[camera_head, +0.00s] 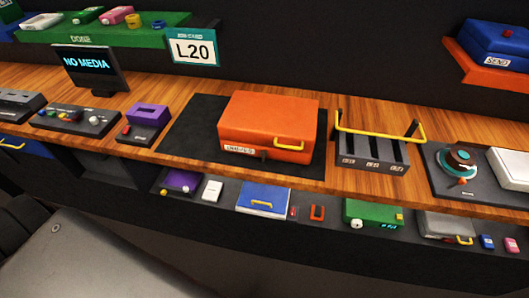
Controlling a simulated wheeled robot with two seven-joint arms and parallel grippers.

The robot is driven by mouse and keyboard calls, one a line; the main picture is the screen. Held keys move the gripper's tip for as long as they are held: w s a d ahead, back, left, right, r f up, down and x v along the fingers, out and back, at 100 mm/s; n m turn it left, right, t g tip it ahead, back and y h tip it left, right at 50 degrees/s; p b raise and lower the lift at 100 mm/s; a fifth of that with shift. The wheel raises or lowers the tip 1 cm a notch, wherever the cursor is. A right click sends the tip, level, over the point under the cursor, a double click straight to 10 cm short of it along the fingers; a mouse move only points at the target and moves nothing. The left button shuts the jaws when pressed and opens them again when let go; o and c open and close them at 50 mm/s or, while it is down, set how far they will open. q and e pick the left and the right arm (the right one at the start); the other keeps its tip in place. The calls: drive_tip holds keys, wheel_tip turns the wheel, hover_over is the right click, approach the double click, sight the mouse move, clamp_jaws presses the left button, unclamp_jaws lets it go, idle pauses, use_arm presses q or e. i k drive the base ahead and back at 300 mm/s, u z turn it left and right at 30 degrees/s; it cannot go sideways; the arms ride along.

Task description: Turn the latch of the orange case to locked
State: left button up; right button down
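The orange case (268,118) lies closed on a black mat (196,124) in the middle of the wooden desk. It has a yellow handle (289,145) on its front face and a white label (238,150) at the lower left. A small dark piece, perhaps the latch (263,155), shows at the lower front edge. It is too small to tell which way it is turned. Neither of my grippers can be made out in the head view.
Right of the case stands a grey slotted rack (372,150) with a raised yellow bar (380,133). Left are a purple-topped box (148,116), a control box (76,119) and a "NO MEDIA" screen (86,66). A lower shelf holds a blue case (262,199) and a green box (372,214).

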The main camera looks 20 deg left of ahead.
sight(263, 153)
drive_tip(key=z, duration=0.65)
drive_tip(key=k, duration=0.7)
drive_tip(key=z, duration=0.2)
